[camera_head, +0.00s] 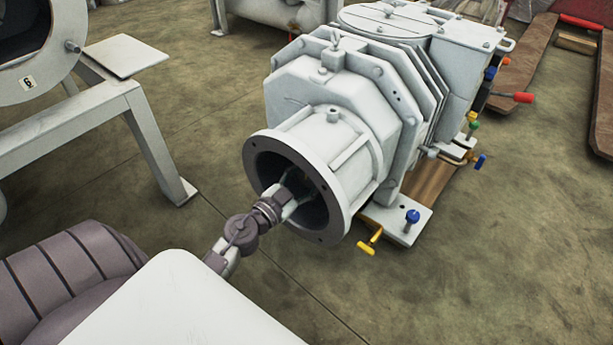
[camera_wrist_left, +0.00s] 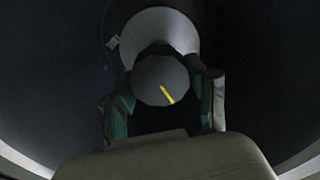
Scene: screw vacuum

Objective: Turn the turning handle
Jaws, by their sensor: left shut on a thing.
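The turning handle (camera_wrist_left: 160,80) shows in the left wrist view as a round grey end with a short yellow mark, in front of a wider pale cylinder. The yellow mark slants toward the lower right. My left gripper (camera_wrist_left: 162,98) is shut on it, with one finger on each side. In the head view my left gripper (camera_head: 292,190) reaches into the round flanged opening (camera_head: 255,152) of the grey screw vacuum pump (camera_head: 345,105). The handle is hidden there by the gripper and the rim. My right gripper is not in view.
A yellow-handled valve (camera_head: 370,243) and a blue knob (camera_head: 412,216) sit low beside the pump. A grey machine on a metal frame (camera_head: 150,140) stands at the left. Wooden boards (camera_head: 520,65) lie at the right. The floor at the front right is clear.

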